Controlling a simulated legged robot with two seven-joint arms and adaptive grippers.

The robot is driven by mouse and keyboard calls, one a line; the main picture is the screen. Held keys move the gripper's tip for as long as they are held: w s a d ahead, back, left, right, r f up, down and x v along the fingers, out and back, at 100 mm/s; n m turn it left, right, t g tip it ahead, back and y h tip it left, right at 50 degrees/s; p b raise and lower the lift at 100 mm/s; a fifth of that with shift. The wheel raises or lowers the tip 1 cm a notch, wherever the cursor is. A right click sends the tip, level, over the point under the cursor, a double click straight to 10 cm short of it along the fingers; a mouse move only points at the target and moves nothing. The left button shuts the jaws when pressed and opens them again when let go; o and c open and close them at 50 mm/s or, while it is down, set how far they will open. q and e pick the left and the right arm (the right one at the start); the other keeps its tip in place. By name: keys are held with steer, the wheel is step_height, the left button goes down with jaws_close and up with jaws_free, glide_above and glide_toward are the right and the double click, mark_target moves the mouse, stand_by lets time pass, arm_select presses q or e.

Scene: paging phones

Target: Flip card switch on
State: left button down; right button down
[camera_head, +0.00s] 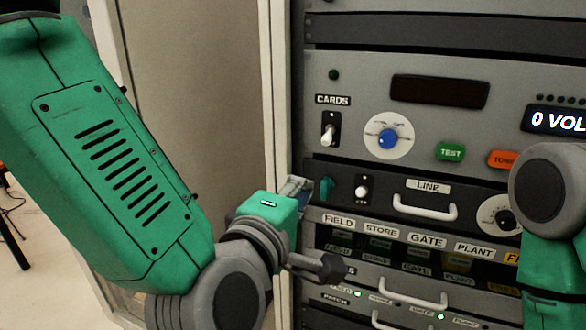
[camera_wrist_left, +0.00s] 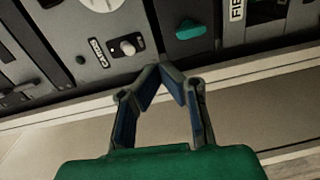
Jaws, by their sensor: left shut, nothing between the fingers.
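The card switch (camera_head: 327,134) is a small white lever on a dark plate under the CARDS label (camera_head: 332,100), on the grey rack panel. Its lever appears to point down in the head view. In the left wrist view the card switch (camera_wrist_left: 127,47) lies just beyond and left of the fingertips. My left gripper (camera_head: 303,186) is below and left of the switch, near the rack's left edge. In the left wrist view the left gripper (camera_wrist_left: 166,70) has its tips together with nothing between them, apart from the switch. My right gripper is out of the frames.
A blue knob (camera_head: 388,138), a green TEST button (camera_head: 450,152) and an orange button (camera_head: 502,159) sit right of the switch. Below are a teal knob (camera_head: 327,188), a white toggle (camera_head: 362,191) and a LINE drawer handle (camera_head: 425,211). My right arm covers the lower right.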

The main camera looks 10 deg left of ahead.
mark_target(330, 147)
arm_select(q)
steer(key=shift+n+t, duration=0.3)
steer(key=shift+n, duration=0.1)
steer(key=w+d, duration=0.1)
steer(key=w, duration=0.1)
steer(key=w+d+r, duration=0.1)
steer(key=w, duration=0.1)
steer(key=w+r, duration=0.1)
steer(key=w, duration=0.1)
steer(key=shift+w+d, duration=0.3)
steer(key=shift+d, duration=0.1)
steer(key=shift+x, duration=0.8)
steer(key=shift+w+a, duration=0.1)
steer(key=shift+r+p, duration=0.1)
steer(key=shift+p, duration=0.2)
